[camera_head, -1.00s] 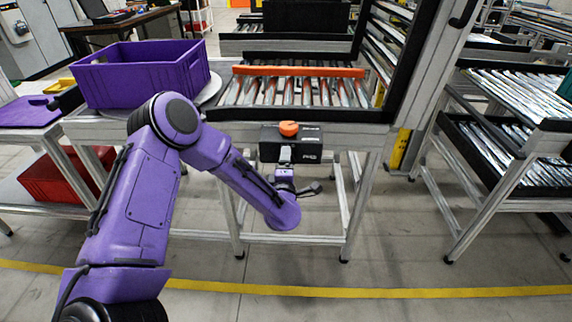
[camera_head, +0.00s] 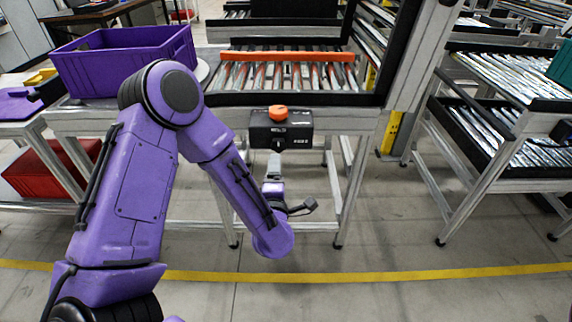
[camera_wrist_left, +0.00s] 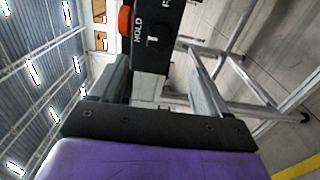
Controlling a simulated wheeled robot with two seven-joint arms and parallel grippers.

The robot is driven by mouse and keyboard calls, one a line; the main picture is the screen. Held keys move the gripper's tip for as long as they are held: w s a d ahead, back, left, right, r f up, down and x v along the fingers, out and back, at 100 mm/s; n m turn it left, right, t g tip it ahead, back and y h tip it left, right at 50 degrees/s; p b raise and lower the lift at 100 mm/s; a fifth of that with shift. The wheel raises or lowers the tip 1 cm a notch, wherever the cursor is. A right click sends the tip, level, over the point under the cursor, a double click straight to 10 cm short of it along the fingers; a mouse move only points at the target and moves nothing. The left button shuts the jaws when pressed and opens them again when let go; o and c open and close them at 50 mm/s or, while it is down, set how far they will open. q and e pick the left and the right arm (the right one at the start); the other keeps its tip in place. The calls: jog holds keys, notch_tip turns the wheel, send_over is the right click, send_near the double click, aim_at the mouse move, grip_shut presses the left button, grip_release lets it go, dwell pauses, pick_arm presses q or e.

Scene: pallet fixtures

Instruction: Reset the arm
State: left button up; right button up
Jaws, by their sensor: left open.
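My left gripper (camera_head: 274,168) is at the end of the purple arm, just in front of and below a black box with an orange knob (camera_head: 290,131) at the front of the roller table. In the left wrist view the two grey fingers (camera_wrist_left: 160,85) are apart. I cannot tell the exact distance from fingertips to box. My right gripper is not in view.
The roller table (camera_head: 225,99) carries an orange bar (camera_head: 287,57). A purple crate (camera_head: 125,70) stands at its left and a red bin (camera_head: 50,172) below. Another roller rack (camera_head: 490,150) is at the right. The floor in front is clear.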

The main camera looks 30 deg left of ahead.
pick_arm(q)
jog(key=s+d+f+m+g+h, duration=0.2)
jog(key=s+f+m+h, duration=0.1)
jog(key=f+m, duration=0.35)
jog(key=s+d+f+m+g+h, duration=0.25)
jog(key=s+f+m, duration=0.2)
jog(key=f, duration=0.25)
jog(key=s+a+f+m+g, duration=0.1)
jog(key=s+f+m+g, duration=0.2)
jog(key=s+f, duration=0.3)
jog(key=s+a+f+m+g+p, duration=0.1)
jog(key=s+f, duration=0.5)
jog(key=s, duration=0.9)
jog(key=a+m+g, duration=0.1)
jog(key=m+g, duration=0.1)
jog(key=g, duration=0.1)
jog(key=shift+s+m+h, duration=0.3)
jog(key=shift+s+h, duration=0.05)
jog(key=shift+f+g, duration=0.1)
jog(key=shift+g, duration=0.15)
